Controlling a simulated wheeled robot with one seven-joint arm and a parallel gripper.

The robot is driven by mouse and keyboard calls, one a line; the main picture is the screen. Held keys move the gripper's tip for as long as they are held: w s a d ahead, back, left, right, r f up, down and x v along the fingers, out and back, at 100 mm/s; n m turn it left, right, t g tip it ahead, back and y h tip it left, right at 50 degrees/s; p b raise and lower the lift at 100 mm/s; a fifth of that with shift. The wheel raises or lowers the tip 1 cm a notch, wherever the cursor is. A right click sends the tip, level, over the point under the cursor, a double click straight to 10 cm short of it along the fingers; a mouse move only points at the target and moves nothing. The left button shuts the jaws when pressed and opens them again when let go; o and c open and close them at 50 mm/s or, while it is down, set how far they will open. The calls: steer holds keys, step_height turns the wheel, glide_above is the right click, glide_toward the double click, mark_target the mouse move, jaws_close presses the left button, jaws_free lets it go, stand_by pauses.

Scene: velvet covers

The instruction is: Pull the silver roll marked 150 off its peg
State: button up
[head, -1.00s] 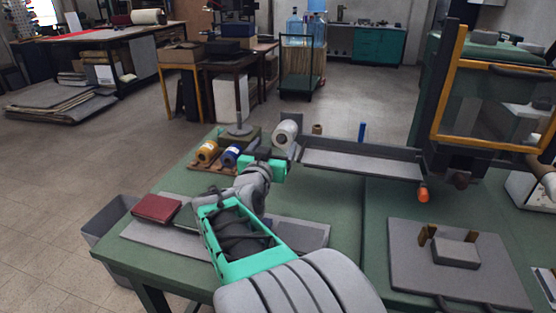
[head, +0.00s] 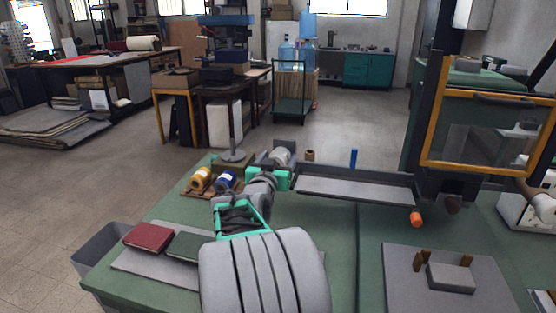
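The silver roll (head: 282,155) is at the far side of the green table, just left of the long grey tray. Its marking is too small to read, and its peg is hidden. My gripper (head: 280,159) reaches away from me, with its dark fingers at the roll, seemingly one on either side. I cannot tell whether they touch it or are closed on it. The teal wrist part hides the roll's lower portion. A gold roll (head: 201,177) and a blue roll (head: 225,181) sit on a wooden rack to the left.
The long grey tray (head: 355,187) lies right of my gripper, with a blue upright piece (head: 353,158) behind it. A red book (head: 148,238) and a dark green book (head: 189,247) lie front left. A yellow-framed machine (head: 490,130) stands at right.

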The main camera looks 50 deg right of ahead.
steer(key=c, duration=1.3)
steer(key=shift+s+a+r+b, duration=0.15)
steer(key=shift+a+r+b, duration=0.05)
steer(key=shift+a+b, duration=0.15)
steer(key=shift+r+b+v, duration=0.2)
steer(key=shift+b+v, duration=0.9)
steer(key=shift+v, duration=1.35)
steer(key=shift+r+b+v, duration=0.25)
steer(key=shift+b+v, duration=0.8)
steer(key=shift+v, duration=1.45)
steer(key=shift+r+b+v, duration=0.2)
steer(key=shift+b+v, duration=0.9)
steer(key=shift+v, duration=1.35)
